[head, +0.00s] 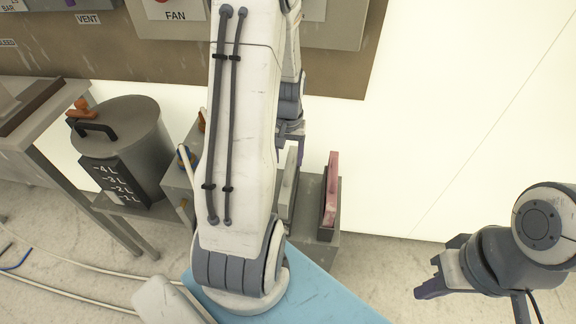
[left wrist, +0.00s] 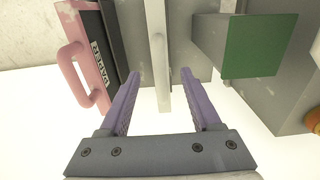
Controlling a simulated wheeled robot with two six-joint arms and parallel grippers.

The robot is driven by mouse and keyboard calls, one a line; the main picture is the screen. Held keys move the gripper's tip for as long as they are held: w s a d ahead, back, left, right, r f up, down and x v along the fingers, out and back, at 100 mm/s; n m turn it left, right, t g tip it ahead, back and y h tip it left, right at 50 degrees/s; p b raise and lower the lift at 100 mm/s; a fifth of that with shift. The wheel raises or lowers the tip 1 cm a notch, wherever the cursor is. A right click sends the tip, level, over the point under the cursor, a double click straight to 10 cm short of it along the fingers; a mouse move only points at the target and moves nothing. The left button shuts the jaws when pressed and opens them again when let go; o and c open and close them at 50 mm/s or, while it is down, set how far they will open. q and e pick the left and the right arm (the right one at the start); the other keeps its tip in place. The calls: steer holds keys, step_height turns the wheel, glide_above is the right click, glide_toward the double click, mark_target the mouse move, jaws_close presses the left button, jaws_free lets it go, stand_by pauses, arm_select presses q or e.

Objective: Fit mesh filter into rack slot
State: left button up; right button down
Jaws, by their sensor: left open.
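A pale grey upright panel (left wrist: 157,40), which may be the mesh filter, shows edge-on between my left fingertips in the left wrist view. It also shows in the head view (head: 288,185), partly hidden by my arm. My left gripper (left wrist: 160,74) is open, with one purple finger on each side of the panel's near end. I cannot tell whether they touch it. The left gripper is partly hidden behind my arm in the head view (head: 291,142). The grey rack (head: 318,248) holds a pink panel (head: 331,188) beside the pale one. My right gripper (head: 430,284) is away at the right.
The pink panel's handle (left wrist: 76,75) is close left of my left fingers. A green-faced block (left wrist: 260,46) is to their right. A lidded grey pot (head: 128,150) stands left of my arm. A blue surface (head: 310,297) lies in front. Floor at right is clear.

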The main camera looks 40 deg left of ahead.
arm_select(q)
steer(key=shift+r, duration=1.45)
steer(key=s+d+r+m, duration=0.1)
steer(key=d+r+m, duration=0.25)
steer(key=d, duration=0.65)
steer(key=s+d+r+m, duration=0.1)
steer(key=d+r+m, duration=0.25)
steer(key=d, duration=0.55)
steer(key=s+d+r+m, duration=0.2)
steer(key=s+d+m, duration=0.1)
steer(key=s+d, duration=0.2)
steer(key=s+d+r+m+h, duration=0.1)
steer(key=s+d+r+m, duration=0.1)
steer(key=s+d, duration=0.4)
steer(key=s+m, duration=0.1)
steer(key=s, duration=0.1)
steer(key=shift+s+d+r+m, duration=0.2)
steer(key=shift+s+m, duration=0.1)
steer(key=shift+m, duration=0.1)
steer(key=shift+r, duration=0.1)
